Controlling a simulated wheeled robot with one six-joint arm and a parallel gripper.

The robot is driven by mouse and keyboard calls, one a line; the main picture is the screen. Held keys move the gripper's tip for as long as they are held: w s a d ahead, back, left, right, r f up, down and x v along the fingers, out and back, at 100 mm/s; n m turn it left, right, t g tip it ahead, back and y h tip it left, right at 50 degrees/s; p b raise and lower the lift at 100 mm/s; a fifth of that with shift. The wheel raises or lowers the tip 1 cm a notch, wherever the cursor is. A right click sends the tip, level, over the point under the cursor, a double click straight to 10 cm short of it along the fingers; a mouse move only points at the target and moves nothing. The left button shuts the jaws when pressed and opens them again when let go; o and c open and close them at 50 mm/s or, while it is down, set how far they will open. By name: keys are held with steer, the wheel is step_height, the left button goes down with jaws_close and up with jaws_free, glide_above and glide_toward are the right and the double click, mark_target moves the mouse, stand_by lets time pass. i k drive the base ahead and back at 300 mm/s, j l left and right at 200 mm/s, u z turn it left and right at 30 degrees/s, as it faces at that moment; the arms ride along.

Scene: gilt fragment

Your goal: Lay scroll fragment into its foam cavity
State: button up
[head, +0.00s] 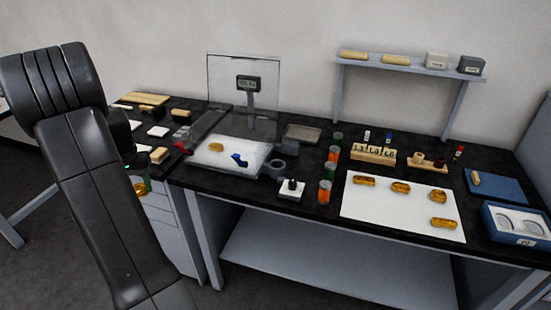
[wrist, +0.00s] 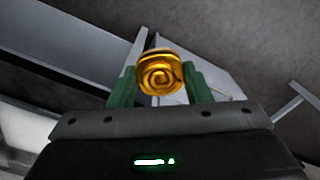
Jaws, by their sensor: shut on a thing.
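My gripper (wrist: 160,84) has green fingers and is shut on a golden scroll fragment (wrist: 159,76), whose spiral end faces the wrist camera. In the head view my gripper (head: 141,186) hangs at the left, in front of the bench's drawers, with a bit of the golden fragment (head: 139,190) showing under it. Several similar golden fragments lie on a white sheet (head: 380,222) at the right. A blue box (head: 515,240) at the far right has a pale inside with two rounded shapes; I cannot tell for sure whether these are foam cavities.
A pale tray (head: 205,160) with a golden piece and a blue item stands on the black bench. Orange and green jars (head: 325,190), a wooden rack (head: 373,155) and a blue pad (head: 500,188) stand further right. A clear upright panel (head: 225,75) and a shelf (head: 415,66) rise behind.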

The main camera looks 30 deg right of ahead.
mark_target(533, 228)
steer(key=k+z, duration=0.3)
steer(key=k+l+z, duration=0.1)
steer(key=z, duration=0.2)
steer(key=k+z, duration=0.1)
steer(key=z, duration=1.5)
steer(key=j+z, duration=0.15)
steer(key=z, duration=0.3)
steer(key=j+z, duration=0.15)
steer(key=z, duration=0.35)
steer(key=j+z, duration=0.2)
steer(key=z, duration=0.25)
steer(key=k+j, duration=0.1)
steer(key=j, duration=0.25)
steer(key=k+j, duration=0.1)
steer(key=j, duration=0.3)
steer(key=k+j, duration=0.1)
steer(key=j, duration=0.25)
steer(key=k+j, duration=0.1)
steer(key=j, duration=0.25)
steer(key=i+z, duration=0.05)
